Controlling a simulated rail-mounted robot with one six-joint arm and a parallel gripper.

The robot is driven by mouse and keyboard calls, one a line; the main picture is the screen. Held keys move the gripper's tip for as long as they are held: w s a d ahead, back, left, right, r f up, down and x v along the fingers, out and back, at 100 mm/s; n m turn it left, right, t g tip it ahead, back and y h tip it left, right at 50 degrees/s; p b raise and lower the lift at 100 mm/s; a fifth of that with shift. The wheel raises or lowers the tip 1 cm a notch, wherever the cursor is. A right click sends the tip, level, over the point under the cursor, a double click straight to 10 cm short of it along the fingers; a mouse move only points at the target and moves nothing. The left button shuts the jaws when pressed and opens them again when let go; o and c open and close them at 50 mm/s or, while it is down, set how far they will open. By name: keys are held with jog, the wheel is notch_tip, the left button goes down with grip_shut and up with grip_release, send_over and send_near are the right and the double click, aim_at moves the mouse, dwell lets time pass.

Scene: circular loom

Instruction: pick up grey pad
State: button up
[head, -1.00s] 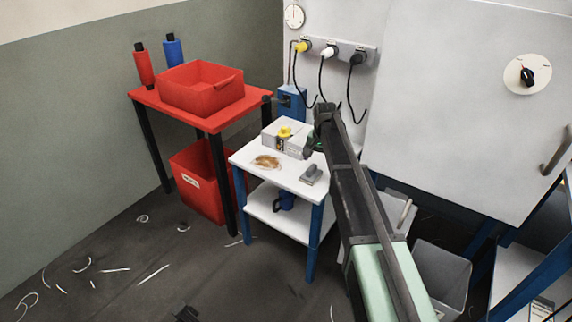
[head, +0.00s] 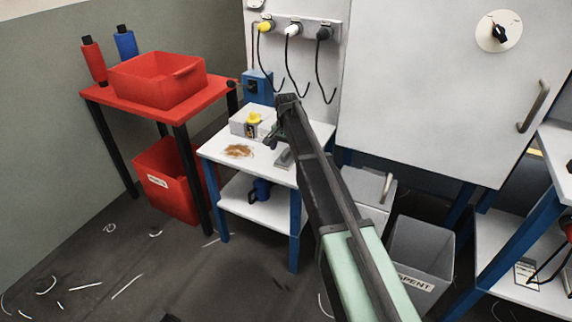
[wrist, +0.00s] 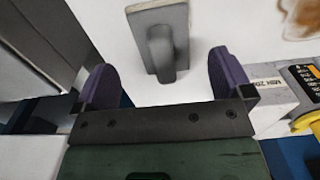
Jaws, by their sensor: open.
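The grey pad (head: 283,160) is a flat block with a raised grip, lying on the white top of a small blue-legged table (head: 215,150). In the head view my arm partly hides it. In the wrist view the pad (wrist: 180,20) lies on the white surface, ahead of and between my two purple fingers. My gripper (wrist: 164,76) is open and empty, with the fingers on either side of the line to the pad's grip (wrist: 160,48). I cannot tell its exact height above the table. The gripper also shows in the head view (head: 270,138), above the table.
A grey box with a yellow knob (head: 254,119) stands behind the pad. A brown stain or fibre clump (head: 239,151) lies to its left. A blue jug (head: 261,190) sits on the lower shelf. A red table (head: 218,101) stands left; a grey "SPENT" bin (head: 420,245) stands right.

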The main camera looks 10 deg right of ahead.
aim_at(286, 151)
notch_tip(286, 151, down, 4)
jog(key=b, duration=0.3)
jog(key=shift+w+a+f, duration=0.1)
jog(key=shift+w+f, duration=0.05)
jog(key=shift+f, duration=0.05)
jog(key=shift+r, duration=0.2)
jog(key=c, duration=1)
jog(key=shift+c, duration=0.2)
notch_tip(286, 151, up, 20)
jog(key=p, duration=2)
